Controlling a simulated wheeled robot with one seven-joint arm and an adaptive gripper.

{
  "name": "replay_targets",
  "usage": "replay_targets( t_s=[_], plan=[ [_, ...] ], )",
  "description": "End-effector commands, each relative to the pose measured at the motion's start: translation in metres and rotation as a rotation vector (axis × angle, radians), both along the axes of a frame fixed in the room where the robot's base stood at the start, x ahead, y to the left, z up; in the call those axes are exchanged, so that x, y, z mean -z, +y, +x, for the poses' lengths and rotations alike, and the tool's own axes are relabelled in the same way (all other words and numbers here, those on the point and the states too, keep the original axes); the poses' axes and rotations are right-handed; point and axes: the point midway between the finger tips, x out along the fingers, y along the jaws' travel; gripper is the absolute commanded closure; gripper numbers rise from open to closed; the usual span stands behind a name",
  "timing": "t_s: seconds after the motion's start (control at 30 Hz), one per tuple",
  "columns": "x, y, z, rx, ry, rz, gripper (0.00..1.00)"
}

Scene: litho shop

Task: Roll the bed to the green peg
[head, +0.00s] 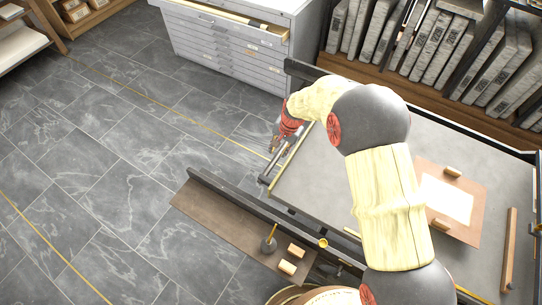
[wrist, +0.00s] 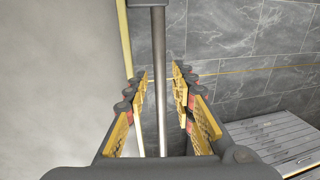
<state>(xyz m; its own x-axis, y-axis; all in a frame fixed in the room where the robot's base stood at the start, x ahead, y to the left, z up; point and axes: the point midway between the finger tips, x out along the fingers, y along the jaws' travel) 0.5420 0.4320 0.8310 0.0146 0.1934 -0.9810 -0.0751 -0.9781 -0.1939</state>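The bed (head: 310,185) is a broad grey slab with a thin brass-coloured edge, partly hidden behind my arm. It also fills the left of the wrist view (wrist: 55,60). A metal bar handle (head: 285,160) runs along its left end. My gripper (head: 277,146) is at this bar. In the wrist view my gripper (wrist: 160,95) is open, with its yellow finger pads on either side of the bar (wrist: 160,60). A narrow gap shows on each side of the bar. I cannot make out a green peg in either view.
A board with white paper (head: 445,198) lies on the bed. A drawer cabinet (head: 225,45) stands behind. The tiled floor at left is clear.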

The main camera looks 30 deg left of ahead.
Motion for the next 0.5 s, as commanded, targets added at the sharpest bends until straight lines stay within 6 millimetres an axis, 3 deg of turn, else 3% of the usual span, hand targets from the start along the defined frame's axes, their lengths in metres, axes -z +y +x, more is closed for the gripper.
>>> replay_targets(
  t_s=[0.17,0.5],
  plan=[
    [0.013,0.003,0.001,0.011,0.001,0.000,0.75],
    [0.062,0.012,0.002,0.009,0.001,0.000,0.75]
  ],
)
